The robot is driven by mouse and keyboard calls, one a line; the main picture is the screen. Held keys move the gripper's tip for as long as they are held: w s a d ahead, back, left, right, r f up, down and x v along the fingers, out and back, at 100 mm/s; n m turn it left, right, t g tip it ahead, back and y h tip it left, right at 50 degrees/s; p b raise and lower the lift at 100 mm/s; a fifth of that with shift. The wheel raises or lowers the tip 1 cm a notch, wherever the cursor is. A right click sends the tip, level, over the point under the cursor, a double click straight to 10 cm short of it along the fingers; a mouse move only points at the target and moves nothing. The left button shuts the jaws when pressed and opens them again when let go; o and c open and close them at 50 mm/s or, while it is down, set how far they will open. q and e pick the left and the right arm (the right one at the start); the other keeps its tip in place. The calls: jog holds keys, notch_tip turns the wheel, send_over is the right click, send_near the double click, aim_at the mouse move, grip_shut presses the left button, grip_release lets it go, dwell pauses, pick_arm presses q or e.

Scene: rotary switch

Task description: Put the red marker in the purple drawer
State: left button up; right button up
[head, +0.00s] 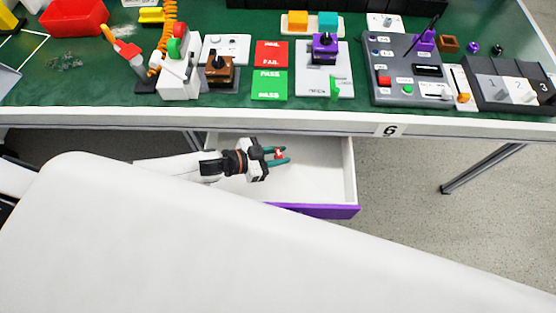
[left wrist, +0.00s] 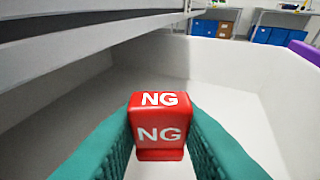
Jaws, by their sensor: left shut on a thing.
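The purple drawer is pulled out below the table edge; its purple front (head: 340,211) and white inside show in the head view. My left gripper (head: 280,156) is over the open drawer. It is shut on a small red block (left wrist: 159,127) marked "NG", the red marker, which also shows in the head view (head: 279,154). In the left wrist view the teal fingers hold it from both sides, with the white drawer floor (left wrist: 250,100) beyond it. I cannot tell whether it touches the floor. My right gripper is not in view.
The table's front edge (head: 300,118) runs above the drawer's back part. On the green top stand a rotary switch with a purple part (head: 324,46), red FAIL and green PASS cards (head: 271,85), and a grey control panel (head: 405,68). A table leg (head: 480,170) stands at right.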

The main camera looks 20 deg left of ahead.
aim_at(278, 168)
pick_arm(q)
notch_tip(278, 168, down, 3)
jog(key=shift+f+b, duration=0.3)
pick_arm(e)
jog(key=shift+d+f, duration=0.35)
pick_arm(q)
jog(key=shift+f, duration=0.1)
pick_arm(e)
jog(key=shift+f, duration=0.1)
pick_arm(q)
jog(key=shift+f+b, duration=0.4)
jog(key=shift+f, duration=0.1)
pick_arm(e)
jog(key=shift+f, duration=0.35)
pick_arm(q)
jog(key=o, duration=0.9)
jog(key=shift+o, duration=0.2)
